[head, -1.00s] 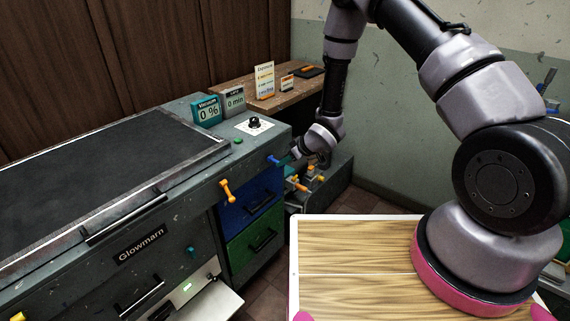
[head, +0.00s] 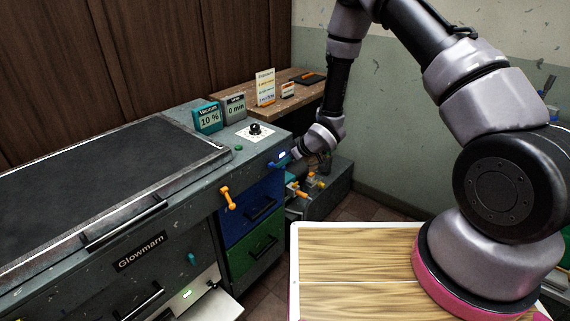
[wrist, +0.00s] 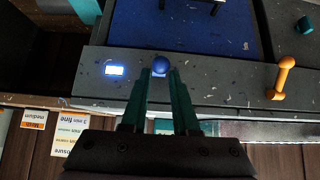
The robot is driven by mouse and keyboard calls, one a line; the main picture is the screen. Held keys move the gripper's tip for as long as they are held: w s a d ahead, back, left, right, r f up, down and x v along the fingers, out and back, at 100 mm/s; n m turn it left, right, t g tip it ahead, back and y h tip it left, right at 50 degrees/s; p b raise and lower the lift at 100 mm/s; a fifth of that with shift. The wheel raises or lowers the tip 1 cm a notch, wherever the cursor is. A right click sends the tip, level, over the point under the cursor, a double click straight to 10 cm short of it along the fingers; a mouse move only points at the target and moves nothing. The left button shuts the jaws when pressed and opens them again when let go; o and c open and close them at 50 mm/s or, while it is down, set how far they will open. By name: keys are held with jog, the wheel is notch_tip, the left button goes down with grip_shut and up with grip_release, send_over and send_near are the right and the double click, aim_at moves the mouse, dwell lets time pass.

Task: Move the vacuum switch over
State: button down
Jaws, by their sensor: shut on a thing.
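A blue-knobbed switch (head: 271,165), which I take for the vacuum switch, is on the right part of the grey machine's front panel. In the wrist view its round blue knob (wrist: 161,65) sits between the tips of my gripper's teal fingers (wrist: 161,73). My gripper (head: 285,160) is shut on it. A small white indicator (wrist: 115,71) glows beside the knob; it also shows in the head view (head: 282,155). The teal vacuum display (head: 208,118) on the machine's top reads 10 %. The switch's lever is mostly hidden by the knob and fingers.
An orange lever (head: 229,197) is on the same panel, left of the blue knob. A grey timer display (head: 235,107) reads 0 min, near a black dial (head: 255,129). Blue (head: 252,207) and green (head: 254,246) drawers are below. A wood-topped table (head: 345,255) stands in front.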

jog(key=shift+w+a+r, duration=0.2)
jog(key=shift+w+r, duration=0.05)
jog(key=shift+r, duration=0.5)
jog(key=shift+w+a+r, duration=0.2)
jog(key=shift+a+r, duration=0.1)
jog(key=shift+r, duration=0.45)
jog(key=c, duration=1.6)
grip_release()
jog(key=c, duration=1.1)
grip_release()
